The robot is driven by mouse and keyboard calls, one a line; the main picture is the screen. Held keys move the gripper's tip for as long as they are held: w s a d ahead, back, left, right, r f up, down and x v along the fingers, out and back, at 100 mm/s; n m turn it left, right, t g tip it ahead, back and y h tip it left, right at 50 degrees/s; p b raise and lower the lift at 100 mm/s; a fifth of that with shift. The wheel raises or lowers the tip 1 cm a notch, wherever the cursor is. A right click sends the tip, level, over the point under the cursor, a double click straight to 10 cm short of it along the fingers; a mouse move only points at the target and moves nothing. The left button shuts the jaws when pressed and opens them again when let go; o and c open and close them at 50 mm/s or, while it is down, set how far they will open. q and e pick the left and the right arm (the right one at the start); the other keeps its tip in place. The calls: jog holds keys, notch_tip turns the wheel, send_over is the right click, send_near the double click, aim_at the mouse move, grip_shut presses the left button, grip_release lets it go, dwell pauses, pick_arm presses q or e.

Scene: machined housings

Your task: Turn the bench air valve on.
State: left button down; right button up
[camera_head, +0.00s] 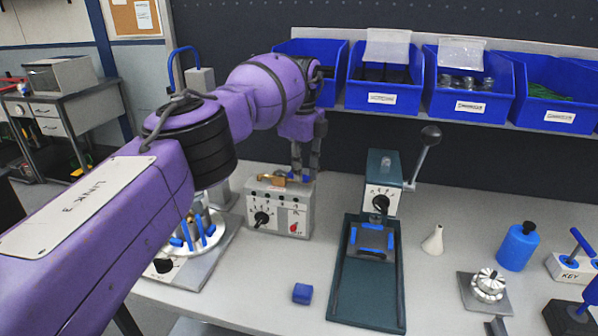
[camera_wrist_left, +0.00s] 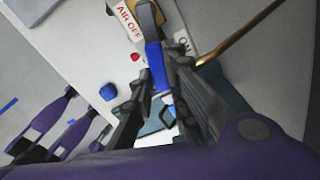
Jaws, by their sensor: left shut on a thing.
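The bench air valve (camera_head: 278,181) shows as a small brass-coloured part by the grey control box in the head view. In the left wrist view its brass body (camera_wrist_left: 146,8) is at the top, and its blue lever (camera_wrist_left: 153,58) reaches down from it between my fingers. A red-lettered "AIR OFF" label (camera_wrist_left: 127,20) lies left of the lever and an "ON" label (camera_wrist_left: 183,43) lies right. My left gripper (camera_head: 306,174) points down beside the valve, and in the left wrist view (camera_wrist_left: 160,88) it is shut on the lever. My right gripper is not in view.
The grey control box (camera_head: 292,213) has black knobs and a red one. A green press (camera_head: 382,172) with a raised lever stands to its right. Blue bins (camera_head: 388,95) line the shelf behind. A blue block (camera_head: 302,293) lies on the bench (camera_head: 255,290), with clear room around it.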

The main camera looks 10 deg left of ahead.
pick_arm(q)
jog(key=shift+w, duration=0.15)
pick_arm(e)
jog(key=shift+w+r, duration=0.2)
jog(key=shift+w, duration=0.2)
pick_arm(q)
jog(key=c, duration=1.7)
grip_release()
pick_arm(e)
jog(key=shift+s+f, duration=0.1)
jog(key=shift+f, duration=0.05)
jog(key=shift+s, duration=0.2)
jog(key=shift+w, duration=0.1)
